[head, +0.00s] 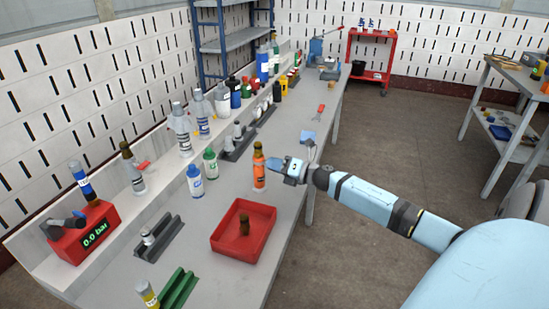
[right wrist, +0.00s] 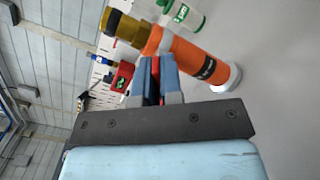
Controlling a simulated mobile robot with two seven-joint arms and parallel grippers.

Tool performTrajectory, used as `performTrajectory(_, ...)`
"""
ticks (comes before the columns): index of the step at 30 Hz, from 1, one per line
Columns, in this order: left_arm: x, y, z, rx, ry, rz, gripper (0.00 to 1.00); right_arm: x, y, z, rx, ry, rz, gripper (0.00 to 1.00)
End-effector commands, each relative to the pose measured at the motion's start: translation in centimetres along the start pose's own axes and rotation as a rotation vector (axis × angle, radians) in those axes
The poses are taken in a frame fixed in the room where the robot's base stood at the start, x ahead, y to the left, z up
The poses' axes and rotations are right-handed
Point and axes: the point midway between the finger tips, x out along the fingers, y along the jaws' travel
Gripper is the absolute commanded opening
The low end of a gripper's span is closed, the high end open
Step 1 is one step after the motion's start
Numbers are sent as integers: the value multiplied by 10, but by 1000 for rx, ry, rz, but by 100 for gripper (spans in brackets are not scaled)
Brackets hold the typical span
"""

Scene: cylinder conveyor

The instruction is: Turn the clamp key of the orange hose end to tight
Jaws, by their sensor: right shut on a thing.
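The orange hose end (head: 259,172) stands upright on the bench, with a brass-brown top and a dark label. It also shows, tilted by the camera, in the right wrist view (right wrist: 190,55). My right gripper (head: 272,163) reaches it from the right at upper-body height. In the right wrist view my blue fingers (right wrist: 155,66) are shut beside the orange body. A thin red strip shows between them, probably the clamp key, mostly hidden by the fingers. I cannot tell the key's angle. My left gripper is not in view.
A red tray (head: 216,240) holding a brass piece (head: 244,224) stands in front. Green (head: 210,163) and blue (head: 195,181) bottles stand left of the hose end. A red gauge box (head: 74,240) reads 0.0 bar.

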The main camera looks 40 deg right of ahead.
Motion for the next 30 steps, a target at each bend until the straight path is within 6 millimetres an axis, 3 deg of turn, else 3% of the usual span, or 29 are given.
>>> performTrajectory(15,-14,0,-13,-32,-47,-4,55,0,2,2,468,0,-2,0)
performTrajectory(30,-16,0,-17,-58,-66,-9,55,0,1,0,700,0,-1,0)
